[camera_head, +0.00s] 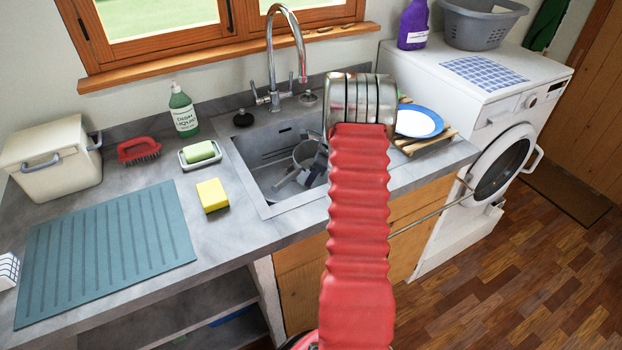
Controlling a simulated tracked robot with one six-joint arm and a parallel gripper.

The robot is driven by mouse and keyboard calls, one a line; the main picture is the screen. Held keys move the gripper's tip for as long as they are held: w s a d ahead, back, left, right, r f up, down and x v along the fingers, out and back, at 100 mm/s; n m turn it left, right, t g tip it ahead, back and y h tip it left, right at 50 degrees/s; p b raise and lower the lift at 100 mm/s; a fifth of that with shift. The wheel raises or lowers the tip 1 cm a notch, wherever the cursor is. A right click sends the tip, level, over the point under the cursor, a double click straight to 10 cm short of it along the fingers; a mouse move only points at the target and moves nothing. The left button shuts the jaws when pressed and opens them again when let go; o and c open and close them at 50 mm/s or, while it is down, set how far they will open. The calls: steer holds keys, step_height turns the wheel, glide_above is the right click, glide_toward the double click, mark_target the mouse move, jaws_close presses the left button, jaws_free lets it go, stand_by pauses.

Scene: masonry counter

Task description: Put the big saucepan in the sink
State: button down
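A grey metal pan (304,153) is inside the sink (262,150), towards its right side. It looks tilted, and my arm hides part of it. Grey angular shapes (288,178) lie against it; I cannot tell whether they are a handle or part of my gripper. My red ribbed arm (358,210) rises in front of the sink's right part to a ringed metal joint (360,99). My gripper's fingers cannot be made out clearly, so its opening and any hold on the pan are uncertain.
A yellow sponge (212,195), green soap on a dish (200,152) and a dish liquid bottle (183,111) stand left of the sink. The tap (272,60) arches behind it. A blue-rimmed plate (418,122) rests on a wooden rack (425,144) at right.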

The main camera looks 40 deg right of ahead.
steer(key=c, duration=2)
jaws_free()
steer(key=v, duration=1.2)
steer(key=shift+a+r, duration=0.1)
